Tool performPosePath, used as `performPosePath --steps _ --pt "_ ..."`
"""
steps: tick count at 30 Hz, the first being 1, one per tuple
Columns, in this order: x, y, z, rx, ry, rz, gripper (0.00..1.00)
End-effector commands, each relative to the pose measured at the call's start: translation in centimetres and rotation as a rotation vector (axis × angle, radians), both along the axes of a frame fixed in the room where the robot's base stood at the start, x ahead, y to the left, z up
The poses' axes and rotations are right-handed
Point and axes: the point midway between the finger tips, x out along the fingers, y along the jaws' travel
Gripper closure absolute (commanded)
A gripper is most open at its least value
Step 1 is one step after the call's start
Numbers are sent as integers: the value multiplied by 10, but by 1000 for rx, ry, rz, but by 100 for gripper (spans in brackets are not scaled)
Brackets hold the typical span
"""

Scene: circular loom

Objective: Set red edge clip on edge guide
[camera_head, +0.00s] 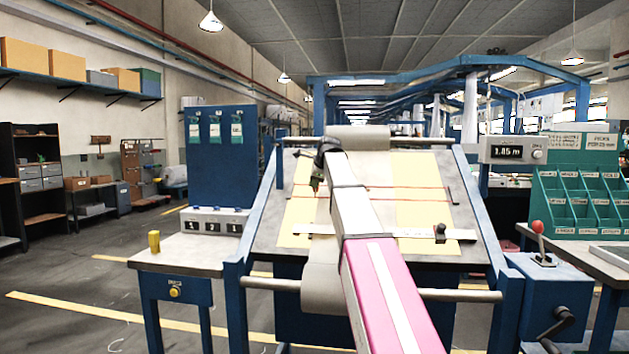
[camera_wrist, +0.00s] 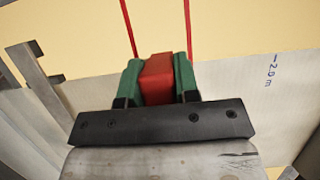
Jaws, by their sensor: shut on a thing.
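In the wrist view the red edge clip (camera_wrist: 157,78) is a small red block. My gripper (camera_wrist: 159,84) is shut on it, with a green finger pad against each side. In the head view my gripper (camera_head: 317,178) is over the upper left of the sloping board, and the clip is too small to make out there. I cannot tell for sure which part is the edge guide; a grey metal bar with a small dark notch (camera_wrist: 40,88) shows at left in the wrist view, apart from the clip. The gap between clip and surface is unclear.
The sloping board (camera_head: 270,235) carries cream sheets and thin red lines (camera_head: 420,187). A pale strip (camera_head: 460,235) with a dark knob (camera_head: 440,232) crosses its lower part. A side table (camera_head: 180,252) stands left; a red-knobbed lever (camera_head: 538,228) stands right.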

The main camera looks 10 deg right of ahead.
Motion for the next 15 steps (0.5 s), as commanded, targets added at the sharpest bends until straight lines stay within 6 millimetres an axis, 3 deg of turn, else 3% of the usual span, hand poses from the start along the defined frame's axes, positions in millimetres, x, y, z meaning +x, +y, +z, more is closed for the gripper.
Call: performPosePath --steps 5,6,8,9,15 --pt "3 -1 -4 0 0 0 99" --pt "3 -1 -4 0 0 0 64" --pt "3 -1 -4 0 0 0 45" --pt "3 -1 -4 0 0 0 41" --pt "3 -1 -4 0 1 0 41"
